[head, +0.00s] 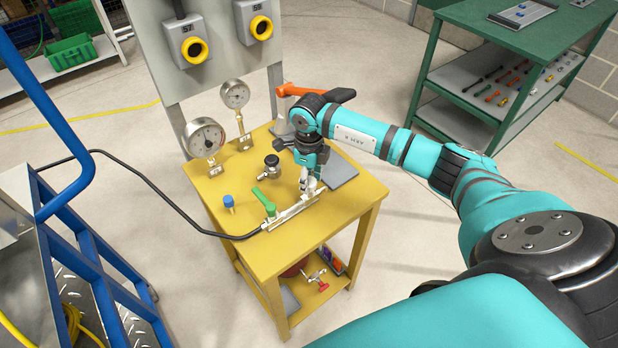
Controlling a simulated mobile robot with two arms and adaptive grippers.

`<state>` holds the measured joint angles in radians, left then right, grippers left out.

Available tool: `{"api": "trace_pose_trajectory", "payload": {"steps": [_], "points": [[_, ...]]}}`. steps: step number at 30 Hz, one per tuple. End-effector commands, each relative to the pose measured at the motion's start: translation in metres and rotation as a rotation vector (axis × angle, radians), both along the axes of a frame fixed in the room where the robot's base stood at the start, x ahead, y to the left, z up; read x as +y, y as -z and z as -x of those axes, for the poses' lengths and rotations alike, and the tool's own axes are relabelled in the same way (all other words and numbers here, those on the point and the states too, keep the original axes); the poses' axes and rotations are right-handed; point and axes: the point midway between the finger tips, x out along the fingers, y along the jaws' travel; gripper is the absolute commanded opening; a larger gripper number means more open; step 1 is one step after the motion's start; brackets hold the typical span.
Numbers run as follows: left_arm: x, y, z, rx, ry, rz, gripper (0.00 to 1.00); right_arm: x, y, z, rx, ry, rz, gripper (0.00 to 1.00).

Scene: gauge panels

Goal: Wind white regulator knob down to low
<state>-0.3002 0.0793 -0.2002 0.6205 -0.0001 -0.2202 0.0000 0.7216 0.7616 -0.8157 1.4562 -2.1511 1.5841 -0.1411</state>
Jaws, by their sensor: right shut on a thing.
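The white regulator knob (309,185) stands on the metal manifold (290,213) at the right part of the yellow table. My right gripper (311,173) points down from above and is shut on the white knob, hiding much of it. Two round dial gauges, the nearer one (205,137) and the farther one (235,94), stand at the table's back left. Their needles are too small to read. My left gripper is not in view.
A green lever (265,202) sits on the manifold left of the white knob. A blue knob (228,202) and a black knob (271,162) stand nearby. A black hose (165,198) runs off left. A grey panel with yellow-ringed buttons (195,50) rises behind.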

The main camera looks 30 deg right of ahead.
Motion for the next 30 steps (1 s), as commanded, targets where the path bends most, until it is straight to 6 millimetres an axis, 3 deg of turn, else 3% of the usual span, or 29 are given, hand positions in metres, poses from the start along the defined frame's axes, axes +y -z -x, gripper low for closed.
{"api": "trace_pose_trajectory", "payload": {"steps": [11, 30], "points": [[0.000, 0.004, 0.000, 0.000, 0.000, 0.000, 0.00, 0.000, 0.000, -0.001, -0.003, 0.106, 0.001, 0.07], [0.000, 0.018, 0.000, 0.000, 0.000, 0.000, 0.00, -0.001, 0.000, -0.001, -0.003, 0.679, 0.001, 0.07]]}}
